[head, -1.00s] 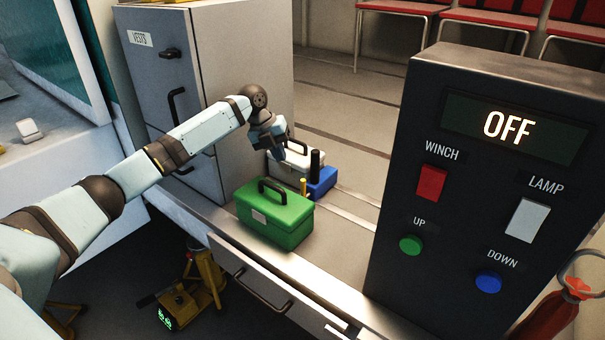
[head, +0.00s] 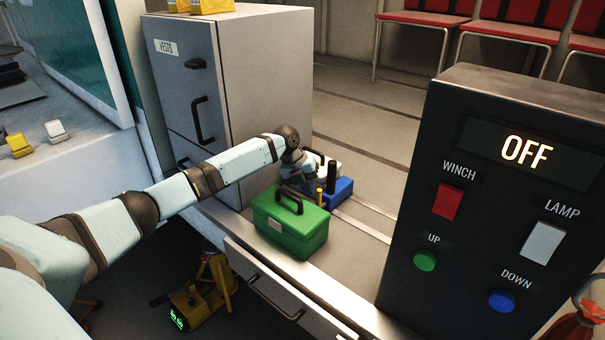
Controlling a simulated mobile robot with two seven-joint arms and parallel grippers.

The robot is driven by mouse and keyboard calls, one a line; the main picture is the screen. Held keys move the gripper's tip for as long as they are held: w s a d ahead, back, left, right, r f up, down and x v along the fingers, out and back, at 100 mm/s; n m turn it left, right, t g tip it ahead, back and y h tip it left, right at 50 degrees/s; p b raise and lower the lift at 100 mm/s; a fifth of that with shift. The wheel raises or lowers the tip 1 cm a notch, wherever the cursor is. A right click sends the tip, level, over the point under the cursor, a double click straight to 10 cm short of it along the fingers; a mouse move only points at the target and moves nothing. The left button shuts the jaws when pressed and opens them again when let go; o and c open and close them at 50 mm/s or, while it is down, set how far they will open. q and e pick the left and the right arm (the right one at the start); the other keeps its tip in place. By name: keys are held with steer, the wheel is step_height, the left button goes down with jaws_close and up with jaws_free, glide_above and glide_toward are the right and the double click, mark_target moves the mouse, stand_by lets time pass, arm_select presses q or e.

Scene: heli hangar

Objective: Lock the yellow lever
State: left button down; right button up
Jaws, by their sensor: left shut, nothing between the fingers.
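A small yellow upright peg (head: 320,197), which looks like the yellow lever, stands just behind the green toolbox, beside a blue box (head: 340,190) with a taller black post (head: 331,178). Its base is hidden by the toolbox. My left gripper (head: 308,190) reaches in from the left, pointing down behind the green toolbox and just left of the peg. It is shut and empty; its fingertips are partly hidden. I cannot tell whether it touches the peg. My right gripper is not in view.
The green toolbox (head: 285,228) stands at the counter's front edge, close below my left wrist. A white case (head: 325,164) sits behind the gripper. The grey vests cabinet (head: 260,80) rises at left. A dark control panel (head: 480,240) showing OFF stands at right.

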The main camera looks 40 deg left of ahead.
arm_select(q)
steer(key=shift+w+d+f, duration=0.15)
steer(key=shift+d+f, duration=0.05)
steer(key=shift+f, duration=0.35)
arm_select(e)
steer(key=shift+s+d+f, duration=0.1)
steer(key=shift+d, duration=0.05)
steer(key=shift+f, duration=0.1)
arm_select(q)
steer(key=shift+w+d, duration=0.1)
steer(key=shift+d, duration=0.05)
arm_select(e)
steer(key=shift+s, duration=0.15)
arm_select(q)
steer(key=shift+d+r+y, duration=0.1)
steer(key=shift+d+y, duration=0.05)
steer(key=shift+y, duration=0.35)
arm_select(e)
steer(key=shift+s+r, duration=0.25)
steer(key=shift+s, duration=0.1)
